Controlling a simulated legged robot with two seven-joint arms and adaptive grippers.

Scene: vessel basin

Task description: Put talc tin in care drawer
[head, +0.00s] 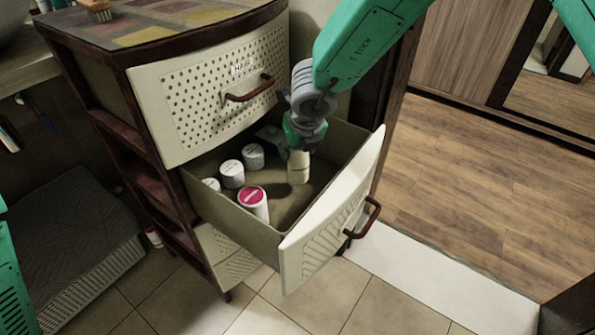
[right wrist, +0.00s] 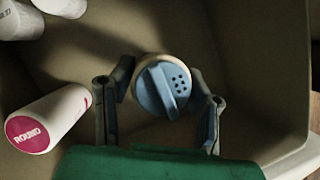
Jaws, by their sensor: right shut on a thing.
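The talc tin (head: 298,167) is a pale cylinder, and its blue lid with small holes and a raised bar shows in the right wrist view (right wrist: 163,88). My right gripper (head: 297,148) is shut on the tin near its top, with a finger on either side in the right wrist view (right wrist: 165,93). It holds the tin upright inside the open drawer (head: 225,214); whether the tin touches the drawer floor I cannot tell. No label is readable on this drawer's front. My left gripper is out of view.
Several white containers stand at the drawer's left, including a pink-topped one (head: 253,203) marked ROUND in the right wrist view. The drawer above, marked HAIR (head: 205,95), is closer to shut and has a brown handle (head: 250,88). The drawer's right side has free floor.

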